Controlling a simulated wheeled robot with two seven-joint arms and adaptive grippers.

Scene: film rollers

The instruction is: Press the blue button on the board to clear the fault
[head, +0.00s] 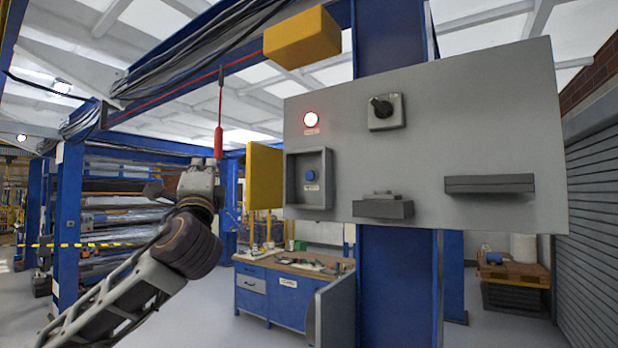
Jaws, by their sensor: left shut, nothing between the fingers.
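The blue button (310,176) sits in a shallow open-fronted grey box (292,182) at the lower left of the grey board (440,140). The box's yellow cover (264,177) stands swung open to the left, leaving the button exposed. A red lamp (311,119) above the box is lit. My left gripper (200,182) is shut and empty, to the left of the yellow cover and apart from the button. Its fingertips are hard to make out. My right gripper is not in view.
A red pull handle (218,142) hangs on a cord just above my left gripper. The board also has a rotary knob (382,108) and grey ledges (488,184). A blue post (392,290) stands behind it; a blue workbench (272,292) is below.

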